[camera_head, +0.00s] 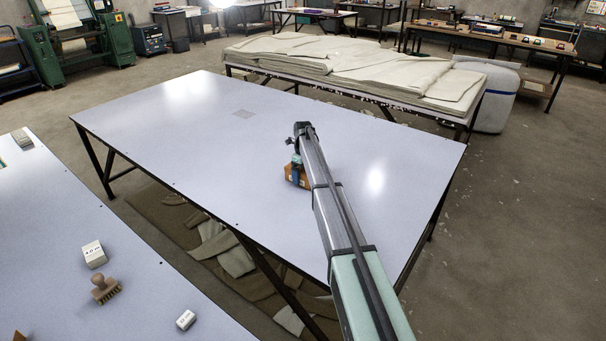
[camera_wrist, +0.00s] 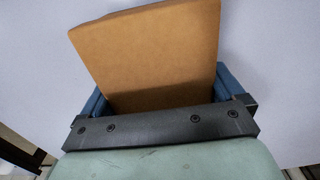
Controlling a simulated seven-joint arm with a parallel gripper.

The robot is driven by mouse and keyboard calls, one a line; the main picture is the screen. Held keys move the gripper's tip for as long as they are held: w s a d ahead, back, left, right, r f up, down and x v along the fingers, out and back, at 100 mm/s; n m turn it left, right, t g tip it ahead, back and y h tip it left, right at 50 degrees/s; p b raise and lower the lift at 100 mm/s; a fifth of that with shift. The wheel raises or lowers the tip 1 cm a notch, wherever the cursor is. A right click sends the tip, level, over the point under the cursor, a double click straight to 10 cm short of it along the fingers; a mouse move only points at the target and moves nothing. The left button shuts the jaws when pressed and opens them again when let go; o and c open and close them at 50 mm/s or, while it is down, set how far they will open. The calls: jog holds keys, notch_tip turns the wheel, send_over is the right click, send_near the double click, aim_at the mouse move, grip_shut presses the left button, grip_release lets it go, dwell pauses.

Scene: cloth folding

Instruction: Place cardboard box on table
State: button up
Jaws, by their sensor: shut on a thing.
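A brown cardboard box (camera_wrist: 150,50) sits between the blue fingers of my gripper (camera_wrist: 165,85) in the wrist view, tilted a little. My gripper is shut on it. In the head view the box (camera_head: 297,179) shows beside and partly behind my arm, over the middle of the large white table (camera_head: 180,115). My gripper (camera_head: 296,172) is partly hidden there by my arm. The table top fills the background of the wrist view. I cannot tell whether the box touches the table or hangs just above it.
Stacked cloth (camera_head: 350,65) covers a table behind.

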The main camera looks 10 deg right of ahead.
jog(key=shift+f, duration=0.15)
jog(key=o, duration=0.9)
notch_tip(320, 180, up, 12)
jog(key=shift+r, duration=0.15)
